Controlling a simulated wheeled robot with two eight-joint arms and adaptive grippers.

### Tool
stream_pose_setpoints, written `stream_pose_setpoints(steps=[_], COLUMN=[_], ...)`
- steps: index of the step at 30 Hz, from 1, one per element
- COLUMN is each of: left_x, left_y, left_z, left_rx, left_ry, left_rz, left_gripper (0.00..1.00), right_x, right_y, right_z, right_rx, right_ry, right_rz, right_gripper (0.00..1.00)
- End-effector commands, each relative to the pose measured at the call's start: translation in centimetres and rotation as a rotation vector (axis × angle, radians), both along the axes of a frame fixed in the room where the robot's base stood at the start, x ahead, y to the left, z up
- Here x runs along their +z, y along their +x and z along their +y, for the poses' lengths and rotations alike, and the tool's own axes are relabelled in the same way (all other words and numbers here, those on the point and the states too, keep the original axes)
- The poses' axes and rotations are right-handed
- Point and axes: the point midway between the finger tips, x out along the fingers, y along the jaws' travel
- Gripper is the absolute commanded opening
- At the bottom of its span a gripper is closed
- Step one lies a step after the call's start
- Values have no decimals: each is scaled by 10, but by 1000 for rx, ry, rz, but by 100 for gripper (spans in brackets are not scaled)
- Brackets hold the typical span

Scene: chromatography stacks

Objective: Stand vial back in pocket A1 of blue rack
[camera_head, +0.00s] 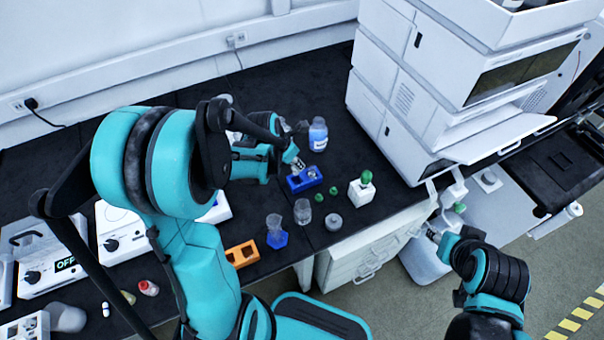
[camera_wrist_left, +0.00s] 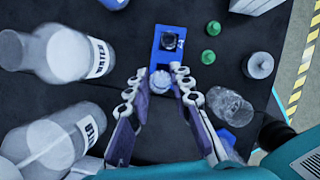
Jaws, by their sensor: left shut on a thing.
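The blue rack (camera_head: 305,179) lies on the black bench, and it also shows in the left wrist view (camera_wrist_left: 157,62). My left gripper (camera_head: 296,164) is over the rack. In the left wrist view its fingers (camera_wrist_left: 161,88) are shut on the vial (camera_wrist_left: 161,80), whose pale top shows between the fingertips at the rack's near end. I cannot tell whether the vial is in a pocket or just above it. A dark square item or pocket (camera_wrist_left: 170,46) is farther along the rack. My right gripper (camera_head: 434,236) is low at the right, off the bench; its jaws are too small to read.
A water bottle (camera_wrist_left: 70,52) and another large bottle (camera_wrist_left: 55,135) stand left in the wrist view. Green caps (camera_wrist_left: 211,42), a grey container (camera_wrist_left: 258,66) and a clear beaker (camera_wrist_left: 228,106) are on the right. White instrument stack (camera_head: 425,90) stands behind; an orange rack (camera_head: 242,255) lies nearer.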

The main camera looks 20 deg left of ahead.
Motion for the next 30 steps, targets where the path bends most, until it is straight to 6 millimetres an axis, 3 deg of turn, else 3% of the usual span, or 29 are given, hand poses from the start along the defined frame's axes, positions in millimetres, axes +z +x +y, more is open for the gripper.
stream_pose_setpoints(steps=[7,20,30], left_x=[-5,-38,-40], left_y=[1,2,1], left_z=[4,3,3], left_rx=[9,8,8], left_ry=[1,0,0], left_rz=[0,0,0], left_gripper=[0,0,0], right_x=[-7,-32,-33], right_y=[0,0,0], right_z=[0,0,0], right_rx=[0,0,0], right_ry=[0,0,0], right_rz=[0,0,0], right_gripper=[40,40,40])
